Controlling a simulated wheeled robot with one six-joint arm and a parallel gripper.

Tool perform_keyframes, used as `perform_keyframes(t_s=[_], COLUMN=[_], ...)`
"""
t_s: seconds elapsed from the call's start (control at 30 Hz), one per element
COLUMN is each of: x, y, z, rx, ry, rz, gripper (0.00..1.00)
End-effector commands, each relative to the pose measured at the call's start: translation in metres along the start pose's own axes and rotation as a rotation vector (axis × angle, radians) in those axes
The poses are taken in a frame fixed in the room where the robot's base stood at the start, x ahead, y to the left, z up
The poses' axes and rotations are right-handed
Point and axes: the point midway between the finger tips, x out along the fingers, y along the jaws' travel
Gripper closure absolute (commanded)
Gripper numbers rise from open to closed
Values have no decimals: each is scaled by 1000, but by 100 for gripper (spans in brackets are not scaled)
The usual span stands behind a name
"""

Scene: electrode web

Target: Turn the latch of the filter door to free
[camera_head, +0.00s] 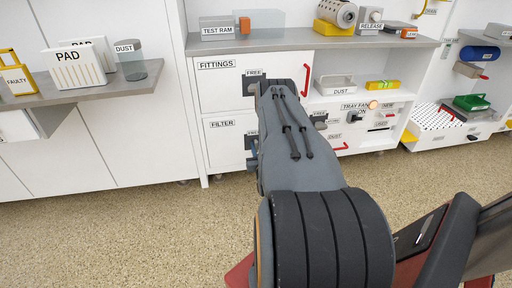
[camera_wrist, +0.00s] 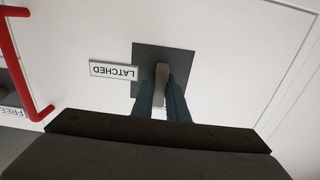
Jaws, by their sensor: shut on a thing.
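The filter door (camera_head: 225,145) is a white panel labelled FILTER in the head view, low in the cabinet. Its latch plate is partly hidden by my arm there, with a FREE label partly showing near it. In the wrist view, which is upside down, a dark square latch plate (camera_wrist: 180,62) carries a pale latch lever (camera_wrist: 161,82) lying along the picture's vertical. A LATCHED label (camera_wrist: 113,71) is beside the plate. My gripper (camera_wrist: 162,98) is shut on the lever, one dark finger on each side. The lever's base and the label on the gripper side are hidden.
A red bar handle (camera_wrist: 22,70) stands out at the left of the wrist view. The fittings door (camera_head: 222,88) is above the filter door, with a red handle (camera_head: 306,80). A shelf (camera_head: 290,42) juts out above. The speckled floor in front is clear.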

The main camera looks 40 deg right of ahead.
Motion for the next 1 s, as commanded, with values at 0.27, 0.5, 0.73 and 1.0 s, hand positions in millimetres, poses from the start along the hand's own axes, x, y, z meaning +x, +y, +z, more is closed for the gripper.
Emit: perform_keyframes(t_s=[0.27,0.5,0.73,1.0], x=[0,1,0,-2], y=[-2,-2,-1,1], z=[-1,-1,0,0], rx=[-29,-29,-28,-27], ry=[2,2,1,0], rz=[-3,-4,-2,1], gripper=[100,100,68,68])
